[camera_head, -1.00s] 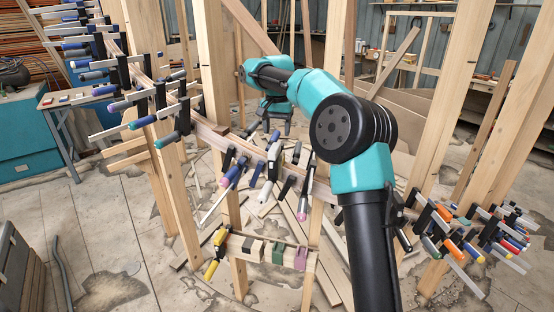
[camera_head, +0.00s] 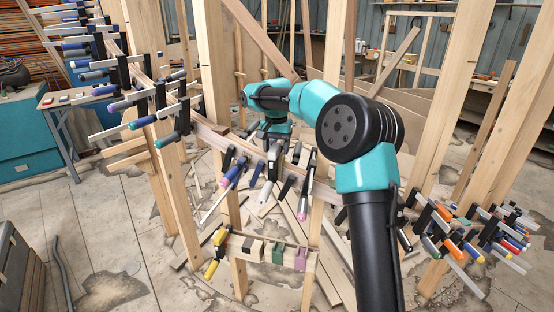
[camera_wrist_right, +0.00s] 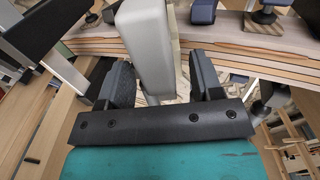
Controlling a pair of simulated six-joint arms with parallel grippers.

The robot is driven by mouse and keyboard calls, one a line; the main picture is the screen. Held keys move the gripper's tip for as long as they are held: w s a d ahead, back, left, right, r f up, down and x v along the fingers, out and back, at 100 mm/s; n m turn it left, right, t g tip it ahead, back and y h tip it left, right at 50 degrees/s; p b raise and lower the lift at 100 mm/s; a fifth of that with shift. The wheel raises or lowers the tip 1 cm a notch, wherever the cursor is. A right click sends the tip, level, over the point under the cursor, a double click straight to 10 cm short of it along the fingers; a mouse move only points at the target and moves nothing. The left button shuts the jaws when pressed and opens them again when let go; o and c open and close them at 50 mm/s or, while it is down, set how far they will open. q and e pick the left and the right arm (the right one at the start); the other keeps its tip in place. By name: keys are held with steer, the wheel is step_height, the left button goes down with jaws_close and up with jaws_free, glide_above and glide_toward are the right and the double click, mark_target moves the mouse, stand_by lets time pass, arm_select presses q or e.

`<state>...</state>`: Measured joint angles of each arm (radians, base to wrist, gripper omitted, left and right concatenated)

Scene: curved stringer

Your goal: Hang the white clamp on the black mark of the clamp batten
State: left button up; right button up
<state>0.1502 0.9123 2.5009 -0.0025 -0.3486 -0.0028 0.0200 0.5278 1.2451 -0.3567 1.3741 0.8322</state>
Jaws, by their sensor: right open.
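The white clamp (camera_head: 270,168) hangs among other clamps on the curved stringer in the head view. Its pale handle (camera_wrist_right: 150,45) stands between the fingers of my right gripper in the right wrist view. My right gripper (camera_head: 273,147) is open, pointing down just above and behind the clamp row; in the right wrist view its fingers (camera_wrist_right: 162,82) are spread on both sides of the handle, with gaps visible. My left gripper is out of view.
The laminated curved stringer (camera_wrist_right: 240,55) carries many close-set clamps. A yellow clamp (camera_head: 217,250) is at the batten's left end. A blue-handled clamp (camera_head: 231,172) hangs left of the white one. Upright timber posts (camera_head: 215,75) stand around my right arm.

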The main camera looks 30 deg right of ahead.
stand_by(0.5)
jaws_close()
stand_by(0.3)
